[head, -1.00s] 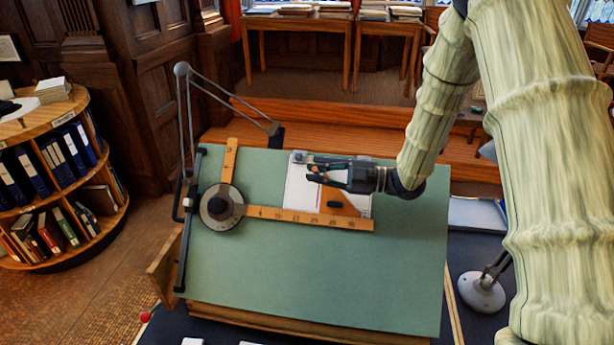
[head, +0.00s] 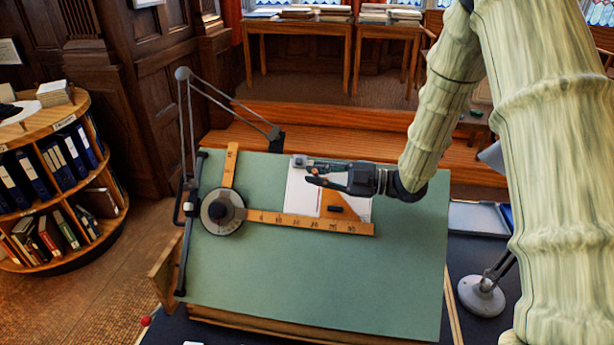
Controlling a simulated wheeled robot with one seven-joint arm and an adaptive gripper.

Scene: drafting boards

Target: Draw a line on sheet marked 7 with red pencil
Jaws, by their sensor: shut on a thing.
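A white sheet (head: 300,200) lies on the upper part of the green drafting board (head: 300,270). Any mark on it is too small to read. My gripper (head: 311,173) is over the sheet's upper part, reaching in from the right. It is shut on a thin reddish thing, likely the red pencil (head: 313,171), of which only a little shows between the fingers. I cannot tell whether its tip touches the paper. A wooden set square (head: 328,201) with a black knob covers the sheet's lower right part.
A drafting machine head (head: 222,210) carries a long wooden ruler (head: 290,219) along the sheet's lower edge and a short one (head: 230,165) upward. Its linkage arm (head: 230,104) stands at the upper left. A lamp base (head: 481,296) is right of the board. The lower board is bare.

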